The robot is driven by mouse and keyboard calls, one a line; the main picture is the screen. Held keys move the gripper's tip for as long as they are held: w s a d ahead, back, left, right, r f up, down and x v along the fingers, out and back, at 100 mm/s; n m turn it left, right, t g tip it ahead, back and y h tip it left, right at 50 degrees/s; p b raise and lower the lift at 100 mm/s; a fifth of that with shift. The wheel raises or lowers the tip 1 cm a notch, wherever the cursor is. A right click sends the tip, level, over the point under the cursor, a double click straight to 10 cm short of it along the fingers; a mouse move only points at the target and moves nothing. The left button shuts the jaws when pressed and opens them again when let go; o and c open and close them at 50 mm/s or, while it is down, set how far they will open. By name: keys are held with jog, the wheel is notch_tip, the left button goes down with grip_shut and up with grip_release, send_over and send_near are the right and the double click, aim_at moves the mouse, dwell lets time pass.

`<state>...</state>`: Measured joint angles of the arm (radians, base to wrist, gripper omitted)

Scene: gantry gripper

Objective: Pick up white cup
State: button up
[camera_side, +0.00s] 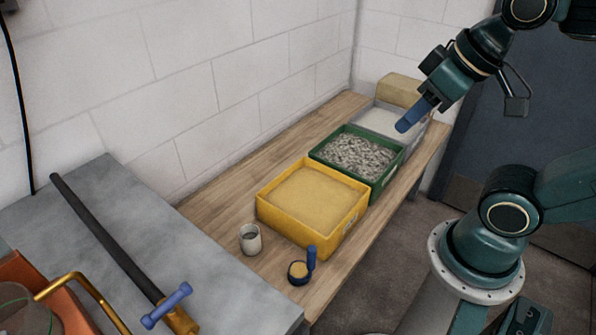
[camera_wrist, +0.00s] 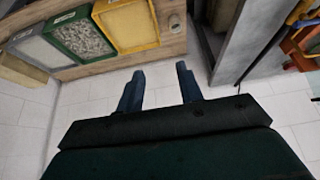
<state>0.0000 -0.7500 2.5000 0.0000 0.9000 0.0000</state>
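The white cup (camera_side: 250,239) stands upright on the wooden bench (camera_side: 262,165), in front of the yellow crate and near the grey tabletop. In the wrist view a small pale shape that looks like the cup (camera_wrist: 174,22) is at the top, right of the yellow crate. My gripper (camera_side: 405,126) is high at the far end of the bench, above the crate of white material and well away from the cup. In the wrist view my gripper (camera_wrist: 160,68) has two blue fingers spread apart with nothing between them.
The yellow crate (camera_side: 291,221) of sand, the green crate (camera_side: 379,187) of gravel and a pale crate (camera_side: 416,147) line the bench. A black rod with blue crosspiece (camera_side: 105,240) lies on the grey tabletop (camera_side: 60,235).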

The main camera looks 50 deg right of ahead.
jog(key=shift+o, duration=0.2)
dwell(0.3)
jog(key=o, duration=0.9)
jog(key=shift+r, duration=0.15)
